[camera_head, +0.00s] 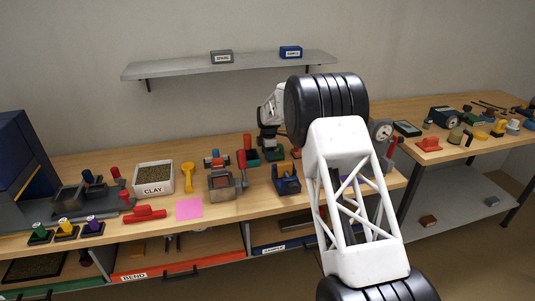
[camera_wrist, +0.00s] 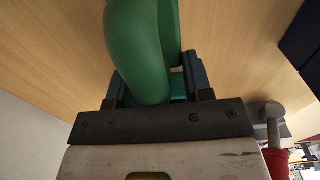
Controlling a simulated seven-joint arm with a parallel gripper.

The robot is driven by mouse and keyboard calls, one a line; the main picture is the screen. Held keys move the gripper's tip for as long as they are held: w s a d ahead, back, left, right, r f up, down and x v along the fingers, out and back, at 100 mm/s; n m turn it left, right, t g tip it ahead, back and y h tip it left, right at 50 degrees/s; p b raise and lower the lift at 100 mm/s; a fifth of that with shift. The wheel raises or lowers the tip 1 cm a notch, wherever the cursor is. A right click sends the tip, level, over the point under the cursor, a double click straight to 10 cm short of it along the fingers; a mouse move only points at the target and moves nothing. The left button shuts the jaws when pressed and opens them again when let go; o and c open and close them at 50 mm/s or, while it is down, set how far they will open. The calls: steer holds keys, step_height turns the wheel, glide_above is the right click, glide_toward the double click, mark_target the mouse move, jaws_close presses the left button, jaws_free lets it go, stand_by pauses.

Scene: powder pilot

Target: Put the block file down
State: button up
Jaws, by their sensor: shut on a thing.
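My gripper (camera_wrist: 158,88) is shut on a smooth, rounded green thing (camera_wrist: 136,45), which I take to be the block file. It fills the upper middle of the wrist view, between the two dark fingers, and its far end is cut off by the picture's top edge. In the head view my gripper (camera_head: 268,137) points down over the back of the wooden bench, left of my dark elbow. A dark green part (camera_head: 272,154) shows just below it there. Whether the held thing touches the bench top is unclear.
A pink sheet (camera_head: 189,209) and a clay box (camera_head: 154,178) lie further left. A shelf (camera_head: 180,68) hangs behind.

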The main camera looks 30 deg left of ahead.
steer(key=o, duration=1.2)
steer(key=shift+f, duration=0.1)
steer(key=shift+r, duration=0.2)
step_height(320, 180, up, 12)
steer(key=shift+w+d+f, duration=0.1)
steer(key=shift+d, duration=0.05)
stand_by(0.6)
